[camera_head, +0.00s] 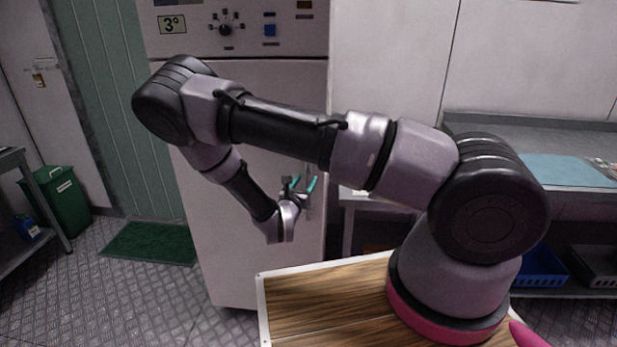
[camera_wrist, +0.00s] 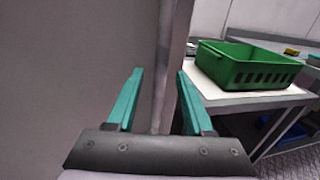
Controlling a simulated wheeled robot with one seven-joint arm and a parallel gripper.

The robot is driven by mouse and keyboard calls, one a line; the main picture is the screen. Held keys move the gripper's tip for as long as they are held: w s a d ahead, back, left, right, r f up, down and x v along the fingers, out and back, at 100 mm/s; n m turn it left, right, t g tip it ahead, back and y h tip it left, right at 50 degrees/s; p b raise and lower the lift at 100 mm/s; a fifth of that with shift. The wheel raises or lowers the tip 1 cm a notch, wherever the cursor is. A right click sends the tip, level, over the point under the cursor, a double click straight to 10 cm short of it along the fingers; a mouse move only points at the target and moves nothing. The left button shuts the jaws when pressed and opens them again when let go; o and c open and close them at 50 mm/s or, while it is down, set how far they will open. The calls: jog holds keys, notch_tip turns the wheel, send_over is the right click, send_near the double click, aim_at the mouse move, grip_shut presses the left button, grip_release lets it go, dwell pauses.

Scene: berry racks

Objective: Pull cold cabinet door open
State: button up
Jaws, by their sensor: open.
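The cold cabinet (camera_head: 240,60) stands upright behind my arm, with a dial, a blue button and a 3° display on its top panel. Its pale door (camera_head: 220,270) looks shut. A vertical metal handle (camera_head: 311,200) runs near the door's right edge, partly hidden by my gripper in the head view. My gripper (camera_head: 303,184) is open, with teal fingers. In the wrist view the fingers (camera_wrist: 160,98) stand on either side of the upright handle bar (camera_wrist: 168,65). I cannot tell whether either finger touches it.
A green crate (camera_wrist: 245,68) sits on a table (camera_wrist: 255,101) right of the cabinet. A steel counter (camera_head: 540,132) with a blue mat (camera_head: 570,170) is at the right. A green bin (camera_head: 60,200) and green floor mat (camera_head: 150,243) lie left. The floor in front there is clear.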

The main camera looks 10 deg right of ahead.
jog(key=x, duration=0.3)
jog(key=shift+w, duration=0.15)
grip_shut()
dwell(1.4)
